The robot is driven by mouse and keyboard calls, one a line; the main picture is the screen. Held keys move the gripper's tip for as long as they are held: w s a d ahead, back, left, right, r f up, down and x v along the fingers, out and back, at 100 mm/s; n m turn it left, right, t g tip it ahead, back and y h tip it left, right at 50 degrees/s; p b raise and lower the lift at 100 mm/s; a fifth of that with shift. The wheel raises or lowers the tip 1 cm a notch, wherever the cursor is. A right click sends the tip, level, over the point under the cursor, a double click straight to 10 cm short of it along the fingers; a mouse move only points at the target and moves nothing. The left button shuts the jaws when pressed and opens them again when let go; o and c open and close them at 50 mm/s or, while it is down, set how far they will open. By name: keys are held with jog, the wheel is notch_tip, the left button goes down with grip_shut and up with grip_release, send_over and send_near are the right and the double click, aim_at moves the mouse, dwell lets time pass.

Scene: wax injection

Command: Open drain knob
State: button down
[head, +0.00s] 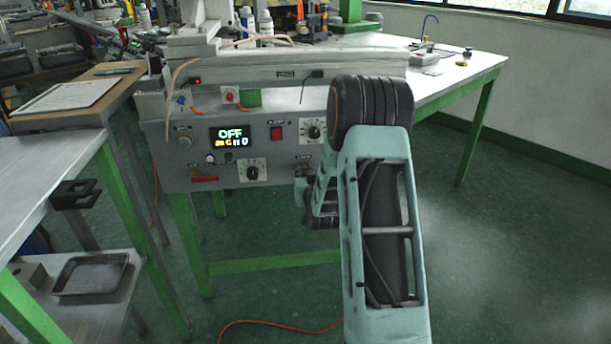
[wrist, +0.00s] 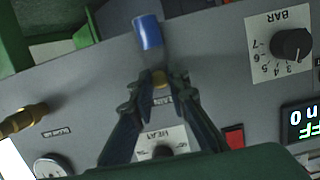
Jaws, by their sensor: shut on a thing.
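In the wrist view, a small brass drain knob (wrist: 159,79) sits on the grey panel, beside a partly hidden label that seems to end in "AIN". My gripper (wrist: 161,82) has its dark fingers closed around this knob, one fingertip on each side. The fingers hide part of the knob and label.
The grey control panel (head: 180,150) carries a display reading OFF (head: 233,138), a red switch (head: 277,133) and dials. A blue cylindrical fitting (wrist: 147,32) is close to the fingertips. A brass fitting (wrist: 24,118) sticks out at left. The floor at right is clear.

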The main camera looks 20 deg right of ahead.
dwell(0.3)
jog(key=shift+f, duration=0.1)
jog(key=c, duration=1.8)
grip_release()
jog(key=shift+c, duration=0.2)
jog(key=shift+s, duration=0.15)
jog(key=v, duration=1.1)
jog(key=shift+s+a, duration=0.15)
jog(key=shift+s, duration=0.2)
jog(key=shift+r, duration=0.25)
